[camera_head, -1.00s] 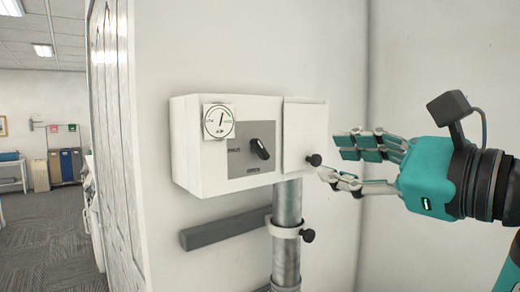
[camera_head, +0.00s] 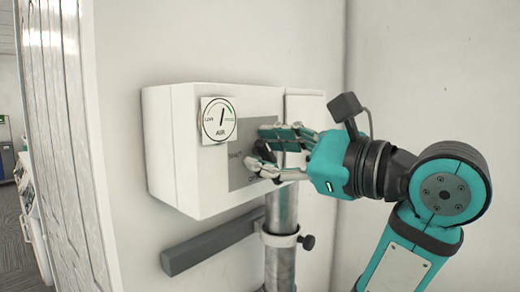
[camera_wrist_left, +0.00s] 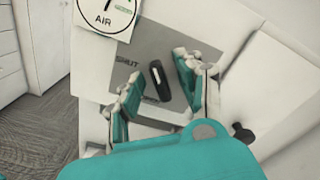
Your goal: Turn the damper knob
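The damper knob (camera_wrist_left: 158,80) is a black elongated knob on a grey plate (camera_wrist_left: 150,46) with the word SHUT, on the front of a white wall box (camera_head: 172,140). In the wrist view it is tilted slightly from upright. My left gripper (camera_head: 262,149) is at the plate in the head view and hides most of the knob. In the wrist view, my left gripper (camera_wrist_left: 157,72) is open, with fingers on both sides of the knob and gaps between. My right gripper is not in view.
A round AIR gauge (camera_head: 219,120) is at the box's upper left. A metal pipe (camera_head: 280,255) with a clamp and dark knob (camera_head: 308,242) runs below the box. A dark grey bar (camera_head: 212,243) crosses the wall beside it. A white door (camera_head: 62,130) stands at left.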

